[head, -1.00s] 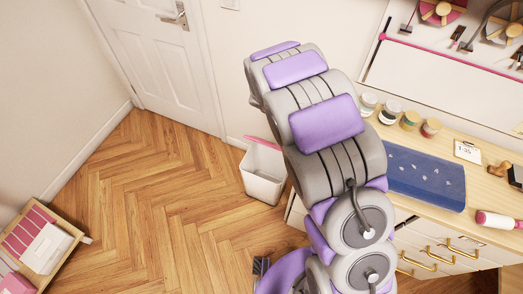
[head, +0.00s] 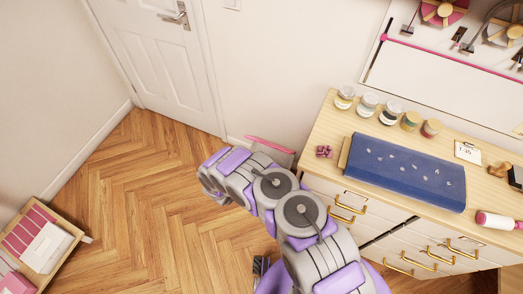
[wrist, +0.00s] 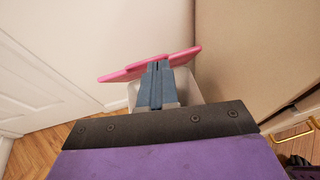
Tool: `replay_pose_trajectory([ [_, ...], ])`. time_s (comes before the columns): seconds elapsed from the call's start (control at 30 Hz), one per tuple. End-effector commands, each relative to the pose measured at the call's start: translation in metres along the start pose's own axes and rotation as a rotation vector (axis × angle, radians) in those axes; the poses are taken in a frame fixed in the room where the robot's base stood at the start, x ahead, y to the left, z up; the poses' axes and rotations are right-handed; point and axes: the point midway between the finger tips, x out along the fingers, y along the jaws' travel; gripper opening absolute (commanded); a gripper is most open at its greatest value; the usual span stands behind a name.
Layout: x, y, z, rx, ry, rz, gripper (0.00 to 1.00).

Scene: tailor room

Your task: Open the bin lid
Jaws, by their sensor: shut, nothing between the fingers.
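The bin is a white container with a pink lid, standing on the floor by the wall. In the head view the lid (head: 270,144) shows as a thin slanted pink strip at the bin's wall side, and my arm hides most of the white body. In the wrist view the lid (wrist: 118,75) is a tilted pink slab above the white bin body (wrist: 186,86). My gripper (wrist: 158,66) is shut and empty, its fingers overlapping the lid's middle. I cannot tell whether they touch it. The fingers are hidden in the head view.
A dresser (head: 320,150) with jars, a blue cloth roll (head: 405,170) and gold handles stands right of the bin. A white door (head: 150,60) is behind left. A wooden crate (head: 40,245) sits at lower left. The floor between is clear.

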Motion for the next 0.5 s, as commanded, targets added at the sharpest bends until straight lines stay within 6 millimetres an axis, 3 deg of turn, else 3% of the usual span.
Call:
replay_pose_trajectory([
  [0.03,-0.007,0.004,-0.021,-0.025,0.016,0.034,0.00],
  [0.1,-0.015,0.010,-0.043,-0.051,0.034,0.073,0.00],
  [0.2,-0.024,0.015,-0.061,-0.073,0.049,0.112,0.00],
  [0.37,-0.025,0.018,-0.074,-0.086,0.058,0.133,0.00],
  [0.5,-0.009,0.019,-0.076,-0.086,0.058,0.132,0.00],
])
